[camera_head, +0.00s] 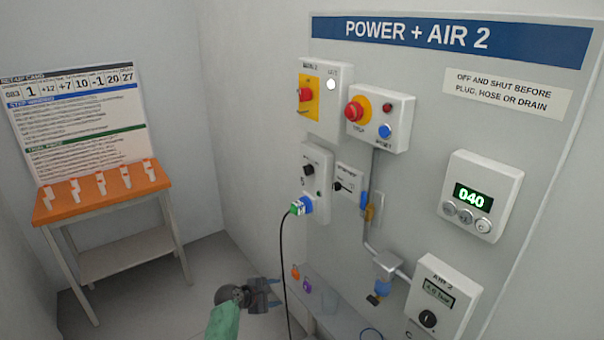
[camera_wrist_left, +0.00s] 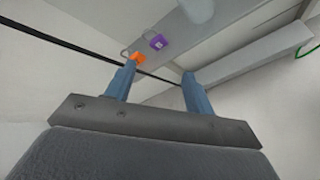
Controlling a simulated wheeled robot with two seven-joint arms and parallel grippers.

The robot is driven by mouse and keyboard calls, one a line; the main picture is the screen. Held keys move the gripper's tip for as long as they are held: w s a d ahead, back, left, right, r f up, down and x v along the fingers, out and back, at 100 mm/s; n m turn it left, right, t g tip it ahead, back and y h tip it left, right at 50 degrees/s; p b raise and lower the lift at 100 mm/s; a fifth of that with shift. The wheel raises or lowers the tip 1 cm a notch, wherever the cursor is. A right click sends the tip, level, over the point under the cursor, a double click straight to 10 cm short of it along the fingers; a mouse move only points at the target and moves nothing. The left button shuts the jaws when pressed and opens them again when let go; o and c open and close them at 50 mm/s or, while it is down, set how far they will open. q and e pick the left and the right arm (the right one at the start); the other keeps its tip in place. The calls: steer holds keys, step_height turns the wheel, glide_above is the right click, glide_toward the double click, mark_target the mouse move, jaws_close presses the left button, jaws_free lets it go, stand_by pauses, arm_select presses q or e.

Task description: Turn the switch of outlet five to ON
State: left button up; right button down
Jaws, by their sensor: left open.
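The outlet five box (camera_head: 318,190) is a light grey box on the wall panel, with a small "5" on its left side. Its switch is a black knob (camera_head: 308,170) on the upper part; its exact setting is too small to read. A blue and green plug (camera_head: 300,207) sits at the bottom of the box with a black cable hanging down. My left gripper (camera_head: 275,291) is open and empty, below and left of the outlet, apart from it. In the left wrist view its two blue fingers (camera_wrist_left: 158,75) are spread with nothing between them. My right gripper is not in view.
An air unit (camera_head: 440,305) is lower right. Orange (camera_wrist_left: 139,58) and purple (camera_wrist_left: 157,41) padlocks hang below. An orange-topped table (camera_head: 105,191) stands left. The black cable hangs near my left gripper.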

arm_select(q)
steer(key=w+d+r+n+t+h, duration=0.15)
steer(key=w+r, duration=0.35)
steer(key=r, duration=0.5)
steer(key=w+r+n+h, duration=0.2)
steer(key=w+r+n, duration=0.15)
steer(key=r, duration=0.55)
steer(key=n+t+h, duration=0.1)
steer(key=n+h, duration=0.1)
steer(key=h, duration=0.1)
glide_toward(304, 171)
steer(key=d, duration=0.2)
steer(key=p+x, duration=0.1)
steer(key=x, duration=0.3)
steer(key=p+x, duration=0.1)
steer(key=x, duration=0.1)
steer(key=shift+w+a+p, duration=0.15)
steer(key=shift+w+p, duration=0.15)
steer(key=shift+w, duration=0.2)
steer(key=shift+w+d, duration=0.35)
steer(key=shift+d, duration=0.15)
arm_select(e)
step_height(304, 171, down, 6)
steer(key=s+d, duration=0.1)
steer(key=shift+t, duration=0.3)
arm_select(q)
steer(key=shift+c, duration=0.4)
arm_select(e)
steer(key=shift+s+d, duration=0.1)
